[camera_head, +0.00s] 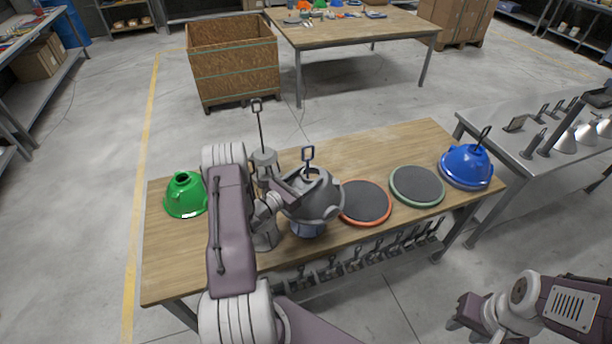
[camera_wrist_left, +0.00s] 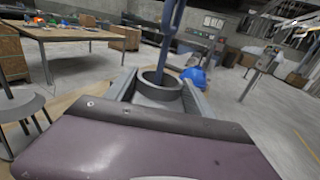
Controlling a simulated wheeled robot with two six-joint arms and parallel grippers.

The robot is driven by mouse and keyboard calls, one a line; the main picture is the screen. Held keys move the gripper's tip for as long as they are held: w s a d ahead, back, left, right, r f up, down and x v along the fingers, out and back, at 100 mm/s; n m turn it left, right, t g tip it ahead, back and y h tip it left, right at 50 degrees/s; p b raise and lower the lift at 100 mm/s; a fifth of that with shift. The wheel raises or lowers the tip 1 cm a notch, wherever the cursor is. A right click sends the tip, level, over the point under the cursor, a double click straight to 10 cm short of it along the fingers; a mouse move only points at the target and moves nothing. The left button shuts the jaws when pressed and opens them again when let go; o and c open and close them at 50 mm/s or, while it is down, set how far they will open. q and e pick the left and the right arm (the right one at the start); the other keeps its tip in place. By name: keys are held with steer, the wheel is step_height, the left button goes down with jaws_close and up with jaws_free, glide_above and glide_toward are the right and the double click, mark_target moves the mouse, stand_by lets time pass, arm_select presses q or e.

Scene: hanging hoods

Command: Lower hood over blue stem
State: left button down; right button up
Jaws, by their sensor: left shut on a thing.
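My left gripper (camera_head: 296,190) is shut on the collar of a grey hood (camera_head: 322,207). In the left wrist view its fingers (camera_wrist_left: 158,92) close on both sides of the ring-shaped collar (camera_wrist_left: 160,86). A stem (camera_wrist_left: 170,40) rises through the collar, and its loop top (camera_head: 308,154) stands above the hood in the head view. A blue base (camera_head: 308,229) shows below the hood's rim; whether they touch is unclear. My right gripper (camera_head: 470,312) is off the table at lower right, empty; its finger gap is unclear.
On the wooden table (camera_head: 190,255) are a green hood (camera_head: 186,196), a grey stem (camera_head: 263,163) behind my left arm, an orange-rimmed pad (camera_head: 366,203), a green-rimmed pad (camera_head: 417,186) and a blue hood (camera_head: 466,168). A metal side table (camera_head: 520,160) stands at right.

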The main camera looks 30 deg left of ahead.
arm_select(q)
step_height(320, 180, down, 8)
steer(key=b, duration=0.6)
steer(key=shift+s+a+r, duration=0.15)
steer(key=shift+r, duration=0.05)
steer(key=shift+s+a+f+b, duration=0.15)
steer(key=shift+f+b, duration=0.25)
steer(key=shift+s+a+f+b, duration=0.1)
steer(key=shift+s+f+b, duration=0.05)
steer(key=shift+f+b, duration=0.2)
steer(key=shift+f+b, duration=0.45)
steer(key=shift+b, duration=0.05)
steer(key=shift+c, duration=1.3)
jaws_free()
steer(key=shift+s, duration=0.1)
